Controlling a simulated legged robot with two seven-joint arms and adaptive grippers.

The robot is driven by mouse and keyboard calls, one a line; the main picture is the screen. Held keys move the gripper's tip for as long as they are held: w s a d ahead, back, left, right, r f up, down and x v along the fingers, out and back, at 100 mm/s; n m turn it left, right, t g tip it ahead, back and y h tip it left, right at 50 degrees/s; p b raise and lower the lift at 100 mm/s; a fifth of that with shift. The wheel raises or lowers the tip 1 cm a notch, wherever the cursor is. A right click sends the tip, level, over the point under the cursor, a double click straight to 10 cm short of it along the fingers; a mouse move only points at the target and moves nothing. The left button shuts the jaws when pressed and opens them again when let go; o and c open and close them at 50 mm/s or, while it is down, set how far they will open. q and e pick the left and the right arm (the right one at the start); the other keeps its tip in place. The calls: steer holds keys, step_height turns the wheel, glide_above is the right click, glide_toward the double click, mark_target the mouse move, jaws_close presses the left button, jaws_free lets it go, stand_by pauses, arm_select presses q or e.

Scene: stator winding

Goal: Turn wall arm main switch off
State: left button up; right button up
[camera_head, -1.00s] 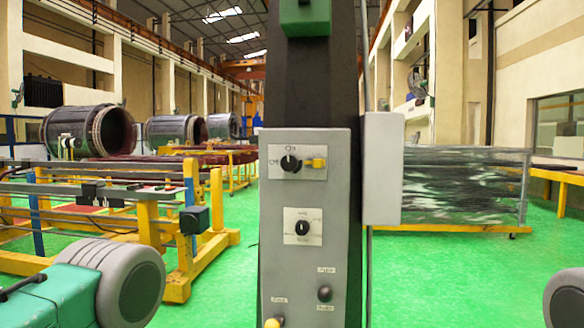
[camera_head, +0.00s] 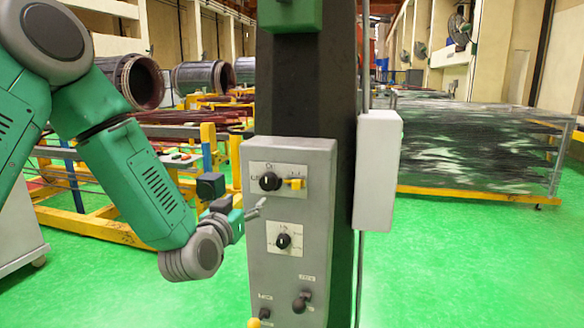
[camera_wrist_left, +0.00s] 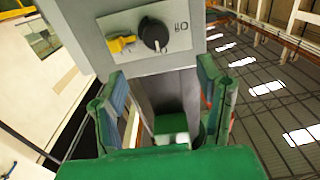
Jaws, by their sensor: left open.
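The grey control box (camera_head: 318,235) on the dark column carries an upper plate with a black rotary switch (camera_head: 270,181) and a yellow tab (camera_head: 296,183) to its right. The switch also shows in the left wrist view (camera_wrist_left: 154,33), at the top, with the yellow tab to its left. My left gripper (camera_head: 252,210) is in front of the box's left side, below and slightly left of the switch. Its two fingers are spread apart in the left wrist view (camera_wrist_left: 163,82), with nothing held between them. My right gripper is out of view.
A second black knob (camera_head: 283,241) sits on a lower plate, with a dark button (camera_head: 301,302) and a yellow button (camera_head: 254,322) below. A light grey box (camera_head: 378,170) juts out at right. Yellow frames stand behind my left arm.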

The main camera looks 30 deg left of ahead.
mark_target(267, 183)
arm_select(q)
steer(key=x, duration=0.3)
steer(key=d+p+x, duration=0.1)
steer(key=x, duration=0.2)
steer(key=p+x, duration=0.1)
steer(key=x, duration=0.3)
steer(key=shift+w+d+r, duration=0.25)
steer(key=shift+w+d, duration=0.05)
steer(key=shift+d, duration=0.05)
steer(key=x, duration=0.3)
steer(key=shift+s+a, duration=0.15)
steer(key=shift+a, duration=0.15)
steer(key=shift+a+f+p, duration=0.25)
steer(key=shift+a+p, duration=0.05)
steer(key=shift+a, duration=0.45)
steer(key=shift+w+d+r, duration=0.15)
steer(key=shift+w+d, duration=0.1)
steer(key=shift+d, duration=0.35)
steer(key=c, duration=1.1)
steer(key=shift+d, duration=0.15)
steer(key=shift+c, duration=0.2)
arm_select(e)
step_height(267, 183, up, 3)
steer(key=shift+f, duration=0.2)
